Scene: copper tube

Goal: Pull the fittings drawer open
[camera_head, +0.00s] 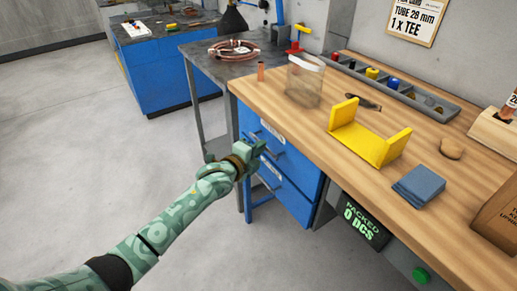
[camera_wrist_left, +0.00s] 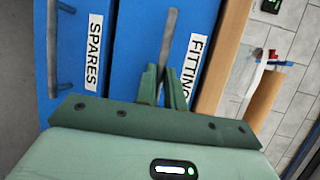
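The fittings drawer (camera_head: 290,157) is the upper blue drawer under the wooden worktop, and its front looks flush with the cabinet. Its label, partly cut off, reads FITTIN in the left wrist view (camera_wrist_left: 193,65). Its grey bar handle (camera_wrist_left: 169,35) runs between the two green fingers of my left gripper (camera_wrist_left: 164,78). The fingers sit close on both sides of the bar and look shut on it. In the head view my left gripper (camera_head: 257,149) is at the drawer front, hiding part of the handle. My right gripper is in neither view.
The SPARES drawer (camera_wrist_left: 70,50) with its own handle lies below. The worktop (camera_head: 320,120) overhangs above, holding a yellow bracket (camera_head: 365,142), a clear container (camera_head: 304,82) and a blue cloth (camera_head: 418,186). Open floor (camera_head: 90,170) lies in front of the drawers.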

